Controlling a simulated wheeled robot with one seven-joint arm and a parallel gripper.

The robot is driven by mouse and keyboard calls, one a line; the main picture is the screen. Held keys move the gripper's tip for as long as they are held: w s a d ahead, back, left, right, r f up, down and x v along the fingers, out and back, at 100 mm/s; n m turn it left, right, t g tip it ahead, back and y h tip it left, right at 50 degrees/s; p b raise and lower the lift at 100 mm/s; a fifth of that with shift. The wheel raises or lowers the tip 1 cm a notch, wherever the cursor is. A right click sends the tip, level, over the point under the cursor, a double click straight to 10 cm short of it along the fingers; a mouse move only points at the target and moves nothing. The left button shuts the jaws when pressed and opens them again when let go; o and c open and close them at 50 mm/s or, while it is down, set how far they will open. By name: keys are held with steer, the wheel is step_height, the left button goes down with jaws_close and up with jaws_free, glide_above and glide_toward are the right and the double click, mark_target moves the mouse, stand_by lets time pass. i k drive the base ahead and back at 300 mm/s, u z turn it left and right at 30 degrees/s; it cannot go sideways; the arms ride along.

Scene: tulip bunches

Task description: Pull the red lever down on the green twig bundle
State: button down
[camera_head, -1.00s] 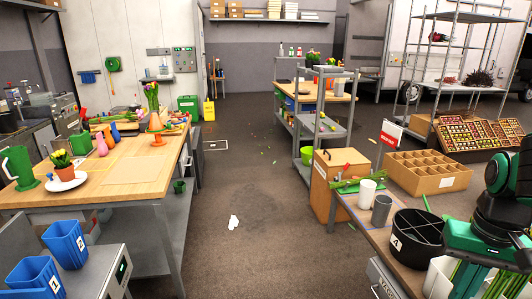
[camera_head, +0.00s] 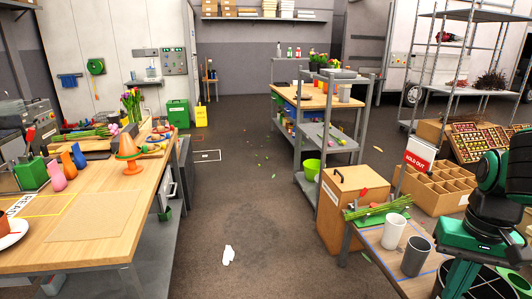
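A bundle of green twigs (camera_head: 384,211) lies on the near right table, on what looks like a flat green base (camera_head: 378,220). A small red lever (camera_head: 362,192) sticks up at the bundle's left end, tilted. It is too small to tell its exact position or how it is joined. My green and black arm (camera_head: 478,240) stands at the right edge, to the right of the bundle and apart from it. My gripper does not show.
A white cup (camera_head: 394,231) and a grey cup (camera_head: 416,256) stand on that table (camera_head: 376,240) beside the bundle. A wooden cabinet (camera_head: 345,215) and a divided cardboard box (camera_head: 440,186) are behind. Left is a long worktable (camera_head: 105,225). The floor (camera_head: 255,220) between is mostly clear.

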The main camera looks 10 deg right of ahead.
mark_target(364, 191)
steer(key=i, duration=2.85)
steer(key=z, duration=2.2)
